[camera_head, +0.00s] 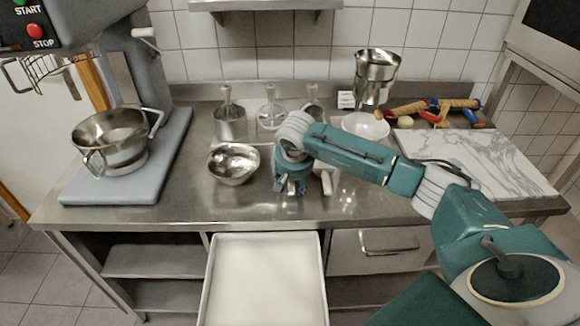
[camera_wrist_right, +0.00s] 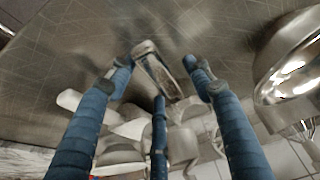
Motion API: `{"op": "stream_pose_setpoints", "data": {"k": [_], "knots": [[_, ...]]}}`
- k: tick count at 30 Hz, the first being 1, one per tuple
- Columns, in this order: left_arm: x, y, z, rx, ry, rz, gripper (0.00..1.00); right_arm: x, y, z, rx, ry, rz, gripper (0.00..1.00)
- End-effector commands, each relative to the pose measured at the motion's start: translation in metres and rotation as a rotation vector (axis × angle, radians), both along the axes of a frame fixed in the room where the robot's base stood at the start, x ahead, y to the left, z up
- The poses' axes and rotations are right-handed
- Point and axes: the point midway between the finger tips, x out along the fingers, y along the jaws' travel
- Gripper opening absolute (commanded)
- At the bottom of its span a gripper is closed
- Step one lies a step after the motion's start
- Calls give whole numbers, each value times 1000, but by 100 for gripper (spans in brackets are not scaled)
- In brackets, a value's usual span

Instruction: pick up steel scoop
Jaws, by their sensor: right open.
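My right gripper (camera_head: 291,188) is low over the steel counter (camera_head: 180,190), fingers pointing down. In the right wrist view its blue fingers (camera_wrist_right: 158,72) are spread apart and open. A narrow metal piece (camera_wrist_right: 152,62), apparently part of the steel scoop, lies between the fingertips; I cannot tell whether any finger touches it. In the head view the gripper hides most of that spot. A small pale piece (camera_head: 326,181) shows just right of the gripper; I cannot tell whether it belongs to the scoop. My left gripper is not in view.
A steel bowl (camera_head: 233,163) stands close left of the gripper and shows in the wrist view (camera_wrist_right: 290,75). A mixer bowl (camera_head: 112,140) is left, a marble slab (camera_head: 470,160) right.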

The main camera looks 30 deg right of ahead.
Motion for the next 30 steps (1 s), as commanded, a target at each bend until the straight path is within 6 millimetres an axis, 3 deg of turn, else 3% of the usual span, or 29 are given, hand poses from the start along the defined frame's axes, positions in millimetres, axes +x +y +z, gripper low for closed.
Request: {"op": "stream_pose_setpoints", "data": {"k": [5,12,23,30], "knots": [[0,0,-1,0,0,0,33,0,0,0,1,0,0,49],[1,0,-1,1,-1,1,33,0,0,0,1,0,0,1],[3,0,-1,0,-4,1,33,1,0,3,1,-3,1,0],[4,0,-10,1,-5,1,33,2,0,28,0,-7,1,0]]}}
